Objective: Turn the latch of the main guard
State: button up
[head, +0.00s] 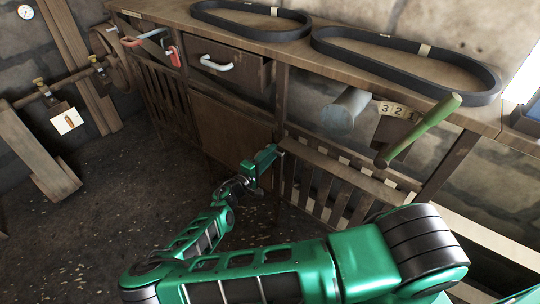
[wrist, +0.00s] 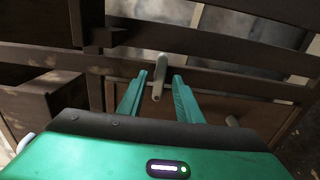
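My gripper (head: 268,158) is in front of the wooden bench, by the post between the brown panel and the slatted section. In the wrist view its two teal fingers (wrist: 158,92) are apart. A pale, short bar (wrist: 160,76), which may be the latch, shows between the fingers. I cannot tell whether either finger touches it. The bar is hidden by the gripper in the head view. The plain brown panel (head: 228,125) and the slatted wooden section (head: 340,185) are beside the gripper; I cannot tell which is the main guard.
Two black belts (head: 250,32) (head: 400,65) lie on the bench top (head: 290,48). A drawer (head: 235,72) with a pale handle and a red padlock (head: 173,55) are at the upper left.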

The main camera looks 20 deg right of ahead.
jog(key=shift+w+d, duration=0.1)
grip_shut()
jog(key=shift+m, duration=0.4)
jog(key=m, duration=1.6)
jog(key=shift+f+m, duration=0.2)
jog(key=shift+m, duration=0.5)
